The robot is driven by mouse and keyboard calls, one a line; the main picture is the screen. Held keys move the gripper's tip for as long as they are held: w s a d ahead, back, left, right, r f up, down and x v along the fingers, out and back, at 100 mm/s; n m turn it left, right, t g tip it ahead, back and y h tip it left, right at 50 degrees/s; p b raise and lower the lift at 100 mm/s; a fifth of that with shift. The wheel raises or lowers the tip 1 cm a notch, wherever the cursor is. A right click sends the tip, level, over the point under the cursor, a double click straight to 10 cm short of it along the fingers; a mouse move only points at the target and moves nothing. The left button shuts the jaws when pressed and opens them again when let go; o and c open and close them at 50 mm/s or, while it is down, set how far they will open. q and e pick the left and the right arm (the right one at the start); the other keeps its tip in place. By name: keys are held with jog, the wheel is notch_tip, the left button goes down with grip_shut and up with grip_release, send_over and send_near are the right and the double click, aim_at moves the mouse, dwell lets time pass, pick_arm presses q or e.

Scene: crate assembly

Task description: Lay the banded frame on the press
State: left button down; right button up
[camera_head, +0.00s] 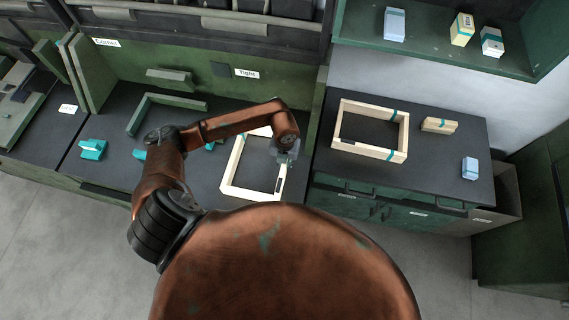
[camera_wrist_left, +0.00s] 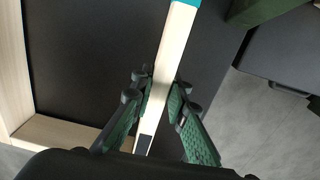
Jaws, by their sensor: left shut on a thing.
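A pale wooden frame (camera_head: 233,163) lies at the right end of the dark left bench, its far side partly covered by my arm. My left gripper (camera_head: 284,158) is at its right rail. In the left wrist view, my left gripper (camera_wrist_left: 161,100) has its green-padded fingers on both sides of the frame's rail (camera_wrist_left: 171,58), shut on it. A teal band shows on this rail at the top edge of that view, and a dark patch near the fingers. I cannot tell for sure which fixture is the press. My right gripper is not in view.
A second teal-banded frame (camera_head: 344,149) lies on the right bench (camera_head: 447,170), beside a banded wood bundle (camera_head: 439,125) and a pale blue box (camera_head: 470,168). A green L-shaped fence (camera_head: 134,121) and teal clamps (camera_head: 92,149) are on the left bench. A shelf (camera_head: 450,55) holds several small boxes.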

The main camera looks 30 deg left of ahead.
pick_arm(q)
jog(key=shift+f, duration=0.15)
jog(key=c, duration=2)
grip_release()
jog(key=shift+o, duration=0.9)
jog(key=shift+r+p, duration=1.8)
jog(key=shift+r, duration=0.75)
jog(key=shift+r+p, duration=1.05)
jog(key=shift+r, duration=0.45)
